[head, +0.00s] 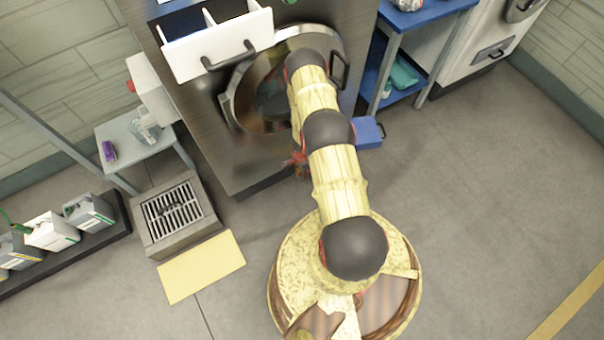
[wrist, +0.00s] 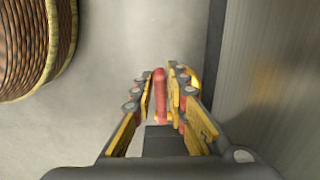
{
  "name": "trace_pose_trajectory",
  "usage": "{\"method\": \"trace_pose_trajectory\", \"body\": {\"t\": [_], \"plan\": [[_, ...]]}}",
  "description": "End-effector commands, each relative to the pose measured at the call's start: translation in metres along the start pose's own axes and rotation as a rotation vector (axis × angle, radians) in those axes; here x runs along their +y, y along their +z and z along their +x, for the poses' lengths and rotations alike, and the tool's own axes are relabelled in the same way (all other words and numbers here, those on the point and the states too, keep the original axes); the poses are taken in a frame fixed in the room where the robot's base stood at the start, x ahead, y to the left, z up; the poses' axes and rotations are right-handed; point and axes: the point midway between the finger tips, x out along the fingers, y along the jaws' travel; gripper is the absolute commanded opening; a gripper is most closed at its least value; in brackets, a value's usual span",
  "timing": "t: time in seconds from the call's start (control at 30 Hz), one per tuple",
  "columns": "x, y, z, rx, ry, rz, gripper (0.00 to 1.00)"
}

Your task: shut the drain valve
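A red bar (wrist: 160,92), which looks like the drain valve's handle, stands between the fingers of my gripper (wrist: 160,76) in the wrist view. The fingers are apart, one on each side of the bar, with what looks like a narrow gap on both sides. A yellow part shows beyond the fingertips; I cannot tell what it belongs to. In the head view my gripper is mostly hidden behind my arm, low at the front of the dark washing machine (head: 190,100), where small red parts (head: 297,160) show. The valve's body is not clearly visible.
The machine's white drawer (head: 217,58) is pulled out and its round door (head: 245,95) sits beside my arm. A blue box (head: 368,132) is right of the arm. A floor drain (head: 174,213), yellow mat (head: 201,267) and canisters (head: 52,231) are left. Floor at right is clear.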

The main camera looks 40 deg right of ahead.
Motion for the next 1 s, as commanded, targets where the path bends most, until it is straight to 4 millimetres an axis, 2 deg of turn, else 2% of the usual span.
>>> {"method": "trace_pose_trajectory", "body": {"t": [0.23,1.0], "plan": [[0.0001,0.0000,0.0000,0.000,0.000,0.000,0.00],[0.0013,0.0038,-0.0005,-0.011,0.000,0.000,0.00]]}}
